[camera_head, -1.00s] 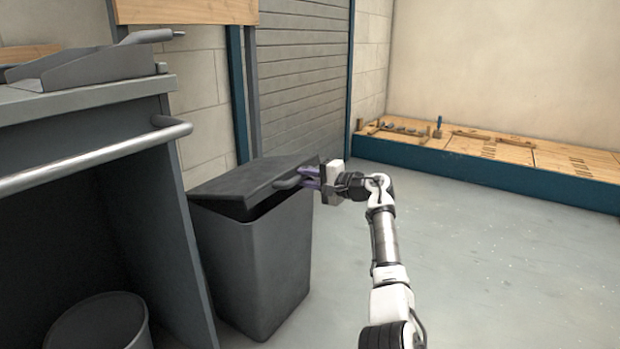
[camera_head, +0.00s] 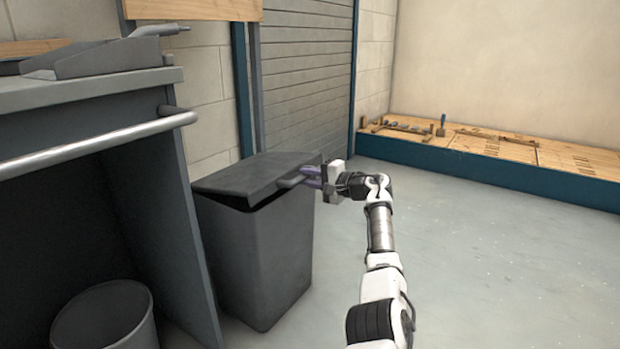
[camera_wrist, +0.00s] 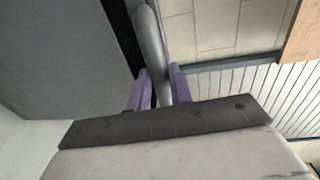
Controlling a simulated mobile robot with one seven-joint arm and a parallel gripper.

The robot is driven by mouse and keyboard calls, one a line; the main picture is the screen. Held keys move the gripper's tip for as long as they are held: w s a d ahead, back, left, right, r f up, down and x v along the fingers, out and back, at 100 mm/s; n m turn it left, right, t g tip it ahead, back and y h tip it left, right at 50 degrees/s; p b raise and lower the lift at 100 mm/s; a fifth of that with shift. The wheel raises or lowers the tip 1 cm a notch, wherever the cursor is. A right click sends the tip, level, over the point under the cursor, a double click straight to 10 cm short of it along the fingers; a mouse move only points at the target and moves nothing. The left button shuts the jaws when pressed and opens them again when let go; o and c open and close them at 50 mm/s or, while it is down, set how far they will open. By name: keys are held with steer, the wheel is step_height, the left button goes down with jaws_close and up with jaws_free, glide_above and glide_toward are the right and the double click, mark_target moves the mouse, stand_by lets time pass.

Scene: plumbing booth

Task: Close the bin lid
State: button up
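A dark grey bin (camera_head: 262,255) stands on the floor beside the workbench. Its lid (camera_head: 252,174) is tilted and nearly down, with a dark gap under its front edge. The lid's handle (camera_head: 290,181) sticks out at the front right. My gripper (camera_head: 312,178) is at this handle. In the wrist view the purple fingers (camera_wrist: 158,88) lie on both sides of the grey handle bar (camera_wrist: 152,48), close around it. The lid's dark surface (camera_wrist: 65,50) fills the left of the wrist view. The bin's inside is hidden.
A grey workbench (camera_head: 90,85) with a front rail (camera_head: 100,142) stands left of the bin. A round grey bucket (camera_head: 105,320) is under it. A low wooden platform with tools (camera_head: 480,145) runs along the back wall. The floor at right is clear.

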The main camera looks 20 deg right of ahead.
steer(key=o, duration=0.4)
steer(key=shift+w+a+f, duration=0.15)
steer(key=shift+w+a, duration=0.05)
steer(key=shift+a, duration=0.2)
steer(key=shift+s+d, duration=0.1)
steer(key=shift+d, duration=0.05)
steer(key=shift+s+d+r, duration=0.2)
steer(key=shift+s+d, duration=0.25)
steer(key=shift+s, duration=0.05)
steer(key=p+v, duration=0.3)
steer(key=v, duration=0.9)
steer(key=shift+s+d+f+p, duration=0.1)
steer(key=shift+s+p, duration=0.1)
steer(key=shift+p, duration=0.1)
